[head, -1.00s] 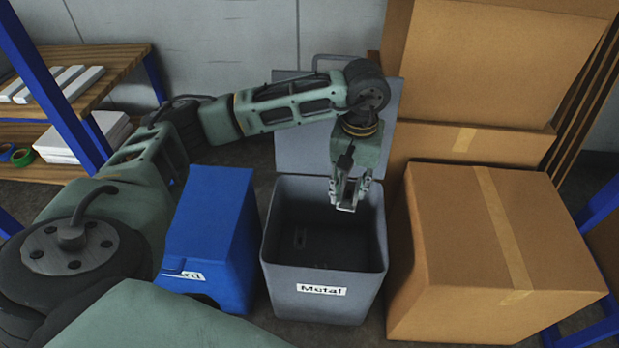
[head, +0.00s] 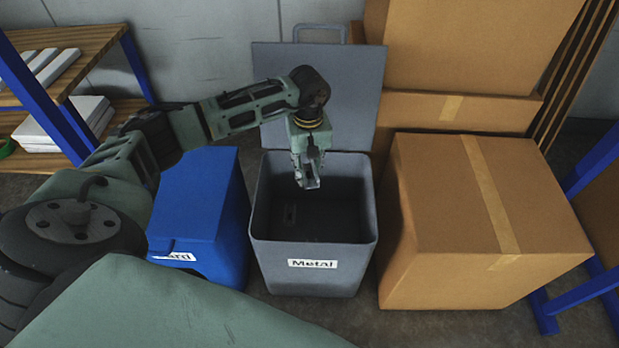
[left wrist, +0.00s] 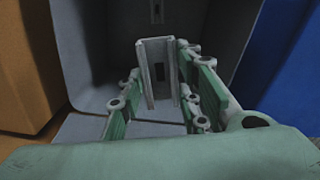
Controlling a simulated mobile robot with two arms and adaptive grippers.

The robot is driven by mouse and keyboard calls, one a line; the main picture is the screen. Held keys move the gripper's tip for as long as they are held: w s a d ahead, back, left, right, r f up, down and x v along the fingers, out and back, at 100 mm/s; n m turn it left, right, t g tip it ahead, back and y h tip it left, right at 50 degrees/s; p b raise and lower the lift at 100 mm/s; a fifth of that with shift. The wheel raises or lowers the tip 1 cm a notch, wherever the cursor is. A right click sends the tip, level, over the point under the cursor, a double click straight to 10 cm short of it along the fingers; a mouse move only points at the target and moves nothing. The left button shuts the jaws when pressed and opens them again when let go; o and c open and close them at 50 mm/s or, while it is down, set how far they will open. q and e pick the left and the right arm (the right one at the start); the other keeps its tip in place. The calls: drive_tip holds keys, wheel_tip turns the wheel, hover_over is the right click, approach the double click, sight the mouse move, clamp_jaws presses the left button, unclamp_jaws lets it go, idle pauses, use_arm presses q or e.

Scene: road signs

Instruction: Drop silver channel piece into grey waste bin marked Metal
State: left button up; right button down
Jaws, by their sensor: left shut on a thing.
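The grey waste bin (head: 312,285) marked Metal stands on the floor with its lid (head: 320,95) open and raised at the back. My left gripper (head: 308,181) points down over the bin's opening, about the middle of it from side to side. It is shut on the silver channel piece, which shows clearly between the fingers (left wrist: 157,100) in the left wrist view. There the channel (left wrist: 157,70) has a U-shaped section, and the bin's dark inside lies behind it. In the head view the channel is small and hard to tell from the fingers. My right gripper is not in view.
A blue bin (head: 200,205) with a partly hidden label stands close on the left. A large cardboard box (head: 450,230) stands close on the right, with more boxes (head: 470,50) behind. A blue-framed shelf (head: 95,45) stands at the far left.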

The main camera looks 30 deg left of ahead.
use_arm(q)
drive_tip(key=shift+f+b, duration=0.45)
drive_tip(key=shift+f, duration=0.35)
drive_tip(key=shift+f+b, duration=0.3)
drive_tip(key=shift+f, duration=0.25)
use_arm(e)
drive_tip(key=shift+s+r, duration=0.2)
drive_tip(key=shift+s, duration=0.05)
use_arm(q)
drive_tip(key=o, duration=1.3)
drive_tip(key=shift+c, duration=0.2)
drive_tip(key=shift+r, duration=0.1)
wheel_tip(320, 180, up, 12)
